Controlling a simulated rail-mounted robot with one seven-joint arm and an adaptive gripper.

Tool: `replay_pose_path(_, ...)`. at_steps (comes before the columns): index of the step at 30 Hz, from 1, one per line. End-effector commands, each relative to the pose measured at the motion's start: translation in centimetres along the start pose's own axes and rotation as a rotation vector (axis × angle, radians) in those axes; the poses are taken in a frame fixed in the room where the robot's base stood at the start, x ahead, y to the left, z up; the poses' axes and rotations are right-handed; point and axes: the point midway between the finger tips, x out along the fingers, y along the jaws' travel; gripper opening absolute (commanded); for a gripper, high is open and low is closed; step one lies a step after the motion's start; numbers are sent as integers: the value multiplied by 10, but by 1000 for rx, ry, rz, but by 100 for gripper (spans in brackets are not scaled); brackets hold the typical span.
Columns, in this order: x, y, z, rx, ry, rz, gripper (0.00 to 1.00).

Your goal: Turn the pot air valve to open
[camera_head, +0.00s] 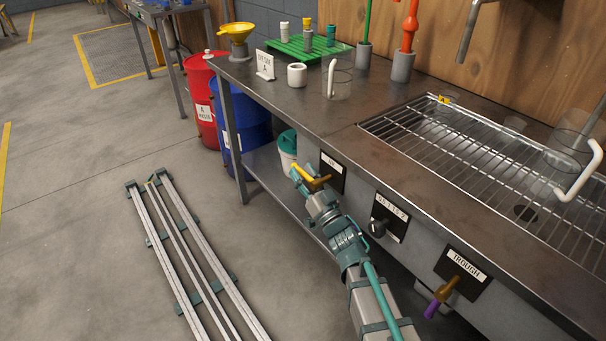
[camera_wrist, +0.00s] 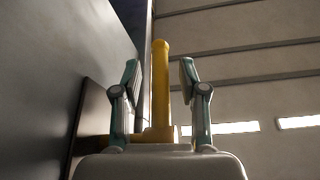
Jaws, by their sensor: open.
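A yellow valve handle (camera_head: 320,181) sits on the leftmost black panel (camera_head: 333,168) of the bench front. The panel's label is mostly hidden, so I cannot read it in full. My gripper (camera_head: 303,180) is at this handle, low in front of the bench. In the wrist view the yellow handle (camera_wrist: 160,90) stands upright between the two fingers of my gripper (camera_wrist: 159,74). The fingers are open, with a visible gap on each side of the handle. The handle's base is partly hidden by the gripper body.
To the right are a panel with a dark knob (camera_head: 377,227) and a TROUGH panel with a purple-tipped valve (camera_head: 441,298). A lower shelf (camera_head: 281,184) with a teal-lidded bucket (camera_head: 287,143) is beside the arm. Floor rails (camera_head: 190,255) lie left; floor around them is clear.

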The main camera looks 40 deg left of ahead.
Motion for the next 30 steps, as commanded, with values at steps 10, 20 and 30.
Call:
replay_pose_path(10, 2, 0, 0, 0, 0, 0, 37)
replay_pose_path(20, 2, 0, 0, 0, 0, 0, 0)
replay_pose_path(30, 5, -7, 0, 2, -15, -7, 0)
